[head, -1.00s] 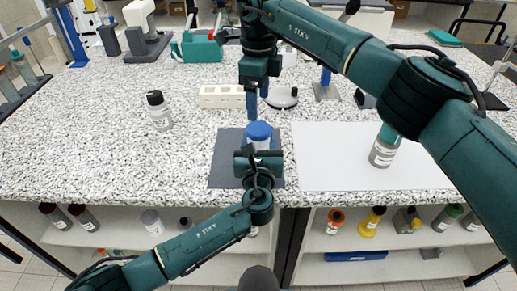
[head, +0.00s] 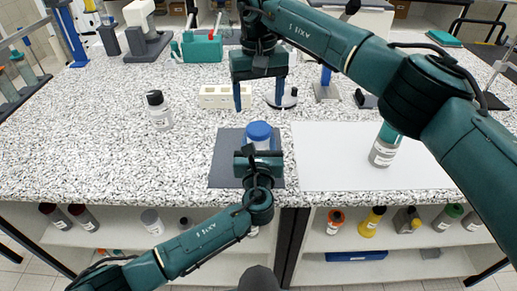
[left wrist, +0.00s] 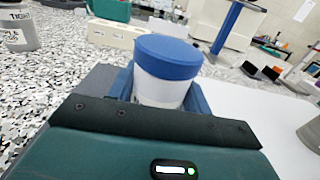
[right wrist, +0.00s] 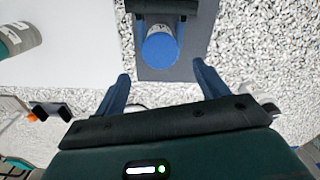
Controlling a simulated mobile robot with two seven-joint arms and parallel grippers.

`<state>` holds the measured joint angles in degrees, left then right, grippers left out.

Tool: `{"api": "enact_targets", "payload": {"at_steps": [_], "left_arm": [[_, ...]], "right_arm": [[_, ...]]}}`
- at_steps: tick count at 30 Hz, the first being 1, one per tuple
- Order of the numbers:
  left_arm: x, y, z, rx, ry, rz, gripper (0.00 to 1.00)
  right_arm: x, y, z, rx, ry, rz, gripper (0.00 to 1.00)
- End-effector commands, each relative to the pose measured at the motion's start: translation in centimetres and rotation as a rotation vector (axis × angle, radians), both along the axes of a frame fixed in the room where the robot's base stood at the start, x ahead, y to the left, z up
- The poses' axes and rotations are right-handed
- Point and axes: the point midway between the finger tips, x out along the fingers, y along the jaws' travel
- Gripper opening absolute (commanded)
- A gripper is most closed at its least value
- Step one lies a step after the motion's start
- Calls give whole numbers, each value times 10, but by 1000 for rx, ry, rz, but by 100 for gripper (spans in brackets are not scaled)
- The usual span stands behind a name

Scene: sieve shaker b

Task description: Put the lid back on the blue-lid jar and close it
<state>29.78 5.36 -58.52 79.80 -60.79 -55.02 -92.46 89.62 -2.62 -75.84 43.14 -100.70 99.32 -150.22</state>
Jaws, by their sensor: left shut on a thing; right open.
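The blue-lid jar is a white jar (left wrist: 160,92) standing upright on a dark grey mat (head: 226,170). Its blue lid (head: 259,131) sits on top of the jar and looks level; whether it is fully tight I cannot tell. My left gripper (head: 258,150) is shut on the jar body from the front, with a blue finger on each side in the left wrist view. My right gripper (head: 258,104) is open and empty above and behind the jar. In the right wrist view its fingers (right wrist: 161,85) are spread wide, and the lid (right wrist: 159,48) lies beyond them.
A white sheet (head: 338,172) lies right of the mat, with a grey teal-capped bottle (head: 383,153) on it. A black-capped bottle (head: 160,112) stands at left. A cream block (head: 222,97) and a round white-based item (head: 283,99) stand behind the jar.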

Motion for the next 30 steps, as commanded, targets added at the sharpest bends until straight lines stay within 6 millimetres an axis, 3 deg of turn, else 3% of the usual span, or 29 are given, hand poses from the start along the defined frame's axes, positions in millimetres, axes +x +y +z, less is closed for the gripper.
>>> {"api": "enact_targets", "payload": {"at_steps": [6, 17, 30], "left_arm": [[0, 0, -1, 1, 1, 0, 0], [0, 0, -1, 1, 1, 0, 0], [0, 0, -1, 1, 1, 0, 0]], "right_arm": [[0, 0, 0, 0, 0, 127, 73], [0, 0, -2, 0, 1, 131, 73], [0, 0, -61, 0, 2, 130, 73]]}}
